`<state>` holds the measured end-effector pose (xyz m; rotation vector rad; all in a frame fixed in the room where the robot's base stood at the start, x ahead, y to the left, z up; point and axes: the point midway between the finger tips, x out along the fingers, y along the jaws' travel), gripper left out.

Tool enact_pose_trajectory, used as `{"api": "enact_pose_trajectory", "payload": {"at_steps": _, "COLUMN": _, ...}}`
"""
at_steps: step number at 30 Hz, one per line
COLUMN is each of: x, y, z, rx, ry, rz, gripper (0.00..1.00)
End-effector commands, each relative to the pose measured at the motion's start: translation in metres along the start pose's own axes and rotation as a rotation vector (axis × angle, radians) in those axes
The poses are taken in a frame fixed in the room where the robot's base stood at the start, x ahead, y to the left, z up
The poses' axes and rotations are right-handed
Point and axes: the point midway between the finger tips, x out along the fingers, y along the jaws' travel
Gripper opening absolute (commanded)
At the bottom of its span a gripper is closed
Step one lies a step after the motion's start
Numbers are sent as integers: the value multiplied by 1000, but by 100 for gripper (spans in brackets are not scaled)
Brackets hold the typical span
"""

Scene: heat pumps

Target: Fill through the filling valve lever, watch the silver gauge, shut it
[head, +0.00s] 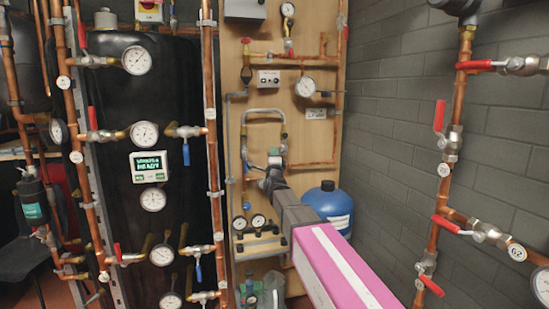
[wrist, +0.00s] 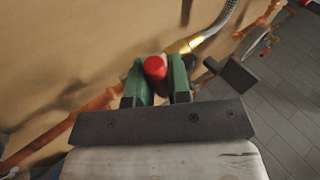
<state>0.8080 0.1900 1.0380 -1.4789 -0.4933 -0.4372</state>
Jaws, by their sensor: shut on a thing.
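My gripper (wrist: 158,82) has its two green fingers closed on a red lever (wrist: 155,68) in the wrist view, with its rounded end showing between them. In the head view my gripper (head: 268,178) is at the wooden board, by the copper pipework, and hides the lever there. A silver-rimmed round gauge (head: 305,87) sits on the board above and right of my gripper. Another small gauge (head: 288,9) is at the top of the board. I cannot tell for certain which is the silver gauge, and the needles are too small to read.
A blue tank (head: 328,205) stands right of my arm. A black tank (head: 140,170) with several gauges and red levers is at left. Copper pipes with red levers (head: 440,115) run along the grey right wall.

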Motion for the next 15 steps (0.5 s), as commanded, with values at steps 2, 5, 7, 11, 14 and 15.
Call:
{"api": "enact_pose_trajectory", "payload": {"at_steps": 2, "x": 2, "y": -3, "z": 0, "rx": 35, "ry": 23, "rz": 7, "gripper": 0}}
{"api": "enact_pose_trajectory", "payload": {"at_steps": 5, "x": 3, "y": -4, "z": 0, "rx": 66, "ry": 45, "rz": 16, "gripper": 0}}
{"api": "enact_pose_trajectory", "payload": {"at_steps": 7, "x": 4, "y": -5, "z": 0, "rx": 82, "ry": 56, "rz": 20, "gripper": 0}}
{"api": "enact_pose_trajectory", "payload": {"at_steps": 11, "x": 5, "y": -6, "z": 0, "rx": 101, "ry": 70, "rz": 26, "gripper": 0}}
{"api": "enact_pose_trajectory", "payload": {"at_steps": 14, "x": 5, "y": -6, "z": 0, "rx": 108, "ry": 75, "rz": 27, "gripper": 0}}
{"api": "enact_pose_trajectory", "payload": {"at_steps": 15, "x": 5, "y": -6, "z": 0, "rx": 110, "ry": 76, "rz": 28, "gripper": 0}}
